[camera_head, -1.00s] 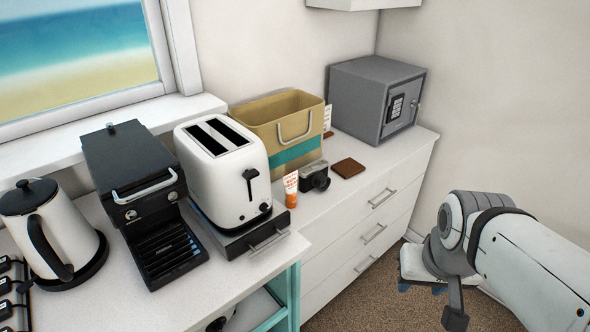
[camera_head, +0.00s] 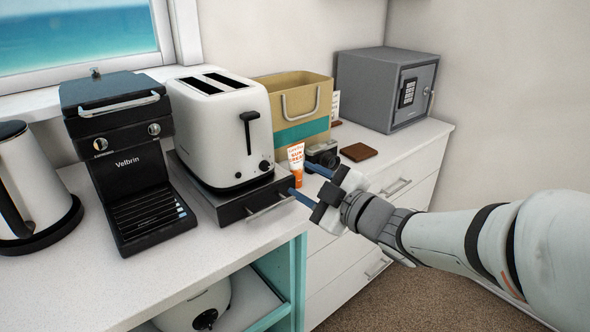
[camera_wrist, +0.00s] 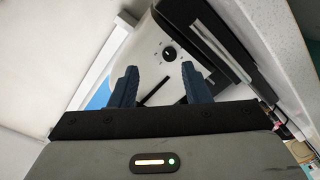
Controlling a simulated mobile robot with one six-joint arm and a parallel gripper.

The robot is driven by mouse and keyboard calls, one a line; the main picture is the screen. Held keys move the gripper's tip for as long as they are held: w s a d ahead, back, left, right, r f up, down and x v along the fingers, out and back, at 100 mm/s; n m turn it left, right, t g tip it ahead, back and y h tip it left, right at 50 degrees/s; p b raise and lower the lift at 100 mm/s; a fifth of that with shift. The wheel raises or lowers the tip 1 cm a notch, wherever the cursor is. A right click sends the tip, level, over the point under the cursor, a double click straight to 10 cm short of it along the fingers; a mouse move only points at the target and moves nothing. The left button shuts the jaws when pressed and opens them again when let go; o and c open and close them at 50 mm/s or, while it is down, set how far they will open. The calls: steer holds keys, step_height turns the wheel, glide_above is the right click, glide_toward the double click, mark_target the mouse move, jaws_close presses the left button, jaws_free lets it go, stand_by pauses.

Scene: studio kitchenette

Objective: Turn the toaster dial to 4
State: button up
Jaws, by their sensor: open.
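The white toaster (camera_head: 217,130) stands on a black drawer box with a metal handle (camera_head: 251,205). It has a black lever on its front. The round black toaster dial (camera_head: 264,166) sits low on the front, at the right. In the wrist view the dial (camera_wrist: 169,54) shows with a light pointer mark; the numbers around it are too small to read. My gripper (camera_head: 300,180) is open and empty, to the right of the toaster front and apart from the dial. In the wrist view its two blue fingers lie below the dial.
An orange and white sunscreen tube (camera_head: 296,165) stands close behind my gripper, with a camera (camera_head: 322,154) beside it. A tan bag (camera_head: 292,100) is behind. A black coffee machine (camera_head: 125,160) stands left of the toaster. The counter front is clear.

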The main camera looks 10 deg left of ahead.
mark_target(267, 167)
steer(key=shift+s+a+f+n+g+y, duration=0.2)
steer(key=shift+s+a+n+g+y, duration=0.1)
steer(key=shift+a+n+g+y, duration=0.15)
steer(key=shift+a, duration=0.35)
steer(key=x, duration=0.7)
steer(key=shift+w+r+b, duration=0.1)
steer(key=shift+b, duration=0.25)
